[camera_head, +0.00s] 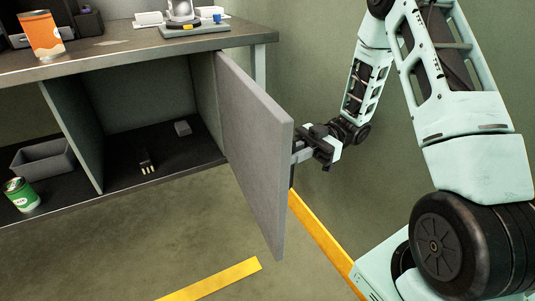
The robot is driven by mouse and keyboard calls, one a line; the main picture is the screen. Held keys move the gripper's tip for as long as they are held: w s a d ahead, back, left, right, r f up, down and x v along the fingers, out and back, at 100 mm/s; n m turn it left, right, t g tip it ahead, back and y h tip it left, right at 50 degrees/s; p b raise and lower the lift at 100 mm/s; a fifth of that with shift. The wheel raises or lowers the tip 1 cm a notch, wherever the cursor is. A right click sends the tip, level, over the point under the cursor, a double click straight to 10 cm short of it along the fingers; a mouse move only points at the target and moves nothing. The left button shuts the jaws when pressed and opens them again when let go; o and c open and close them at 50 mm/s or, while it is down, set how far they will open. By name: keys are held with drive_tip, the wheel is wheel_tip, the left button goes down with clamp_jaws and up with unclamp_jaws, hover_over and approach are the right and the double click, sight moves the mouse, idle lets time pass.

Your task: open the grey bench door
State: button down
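The grey bench door (255,145) stands swung out from the bench at a wide angle, hinged on the right side of the open compartment. Its inner face is toward me, and the compartment (150,165) behind it is exposed. My gripper (300,150) is on the far, outer side of the door, close to its free edge. The fingertips and any handle there are hidden by the door panel, so I cannot tell whether the gripper touches or holds anything.
Below left are a grey bin (45,165) and a green can (21,195). Small items lie inside the compartment. A wall stands behind my arm; yellow floor stripes (215,280) run below.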

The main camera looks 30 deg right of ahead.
drive_tip(key=shift+d, duration=0.7)
drive_tip(key=c, duration=1.8)
unclamp_jaws()
drive_tip(key=shift+r, duration=0.1)
wheel_tip(320, 180, up, 10)
drive_tip(key=p, duration=0.3)
